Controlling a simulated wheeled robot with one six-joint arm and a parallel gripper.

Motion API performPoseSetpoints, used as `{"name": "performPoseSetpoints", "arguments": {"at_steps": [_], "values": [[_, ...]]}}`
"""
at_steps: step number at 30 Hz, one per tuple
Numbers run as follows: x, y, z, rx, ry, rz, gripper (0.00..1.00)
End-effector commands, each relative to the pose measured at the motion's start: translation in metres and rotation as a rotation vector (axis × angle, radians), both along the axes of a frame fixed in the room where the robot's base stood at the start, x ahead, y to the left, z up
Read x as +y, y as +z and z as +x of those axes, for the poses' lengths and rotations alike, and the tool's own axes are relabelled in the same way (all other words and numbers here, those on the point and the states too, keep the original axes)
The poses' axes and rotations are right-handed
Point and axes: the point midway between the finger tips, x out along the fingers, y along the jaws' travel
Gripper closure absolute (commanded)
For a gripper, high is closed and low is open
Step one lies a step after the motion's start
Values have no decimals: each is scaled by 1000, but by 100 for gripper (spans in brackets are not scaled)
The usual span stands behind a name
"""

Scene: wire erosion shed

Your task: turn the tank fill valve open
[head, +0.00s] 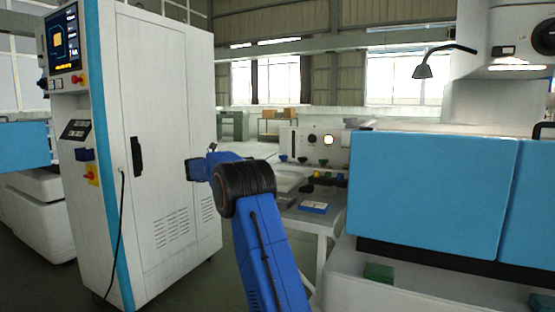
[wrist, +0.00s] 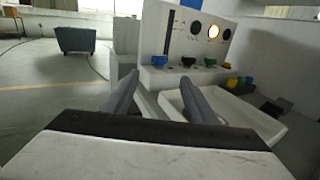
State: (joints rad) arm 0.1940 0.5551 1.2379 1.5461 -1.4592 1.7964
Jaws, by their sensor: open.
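A pale panel (wrist: 178,35) stands ahead in the wrist view, with round dials and a bright round light on its face. A row of small valve handles runs along its foot: a blue handle (wrist: 159,60), a dark handle (wrist: 188,61) and a green handle (wrist: 210,62). I cannot read which one is the tank fill valve. In the head view the panel (head: 300,140) is small, right of my arm. My gripper (wrist: 158,84) is open and empty, its two grey fingers pointing toward the panel, apart from the handles. In the head view its fingers are hard to make out.
A white tray (wrist: 262,122) lies below the handles, with yellow and green pieces and dark blocks at its right. A tall white control cabinet (head: 165,120) stands left of my arm. A large blue-fronted machine (head: 430,185) fills the right. Open floor lies left in the wrist view.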

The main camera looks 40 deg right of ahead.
Motion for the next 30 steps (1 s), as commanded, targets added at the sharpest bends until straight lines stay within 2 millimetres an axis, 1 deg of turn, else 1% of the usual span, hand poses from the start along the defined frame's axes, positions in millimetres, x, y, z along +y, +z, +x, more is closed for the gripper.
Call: {"name": "performPoseSetpoints", "arguments": {"at_steps": [1,3,18,24,30], "values": [[-10,0,-1,0,-3,0,47],[-22,0,-2,1,-2,-1,47],[-110,0,-9,2,-1,0,47],[-135,0,-11,1,0,0,47],[-145,1,-11,2,1,-1,47]]}}
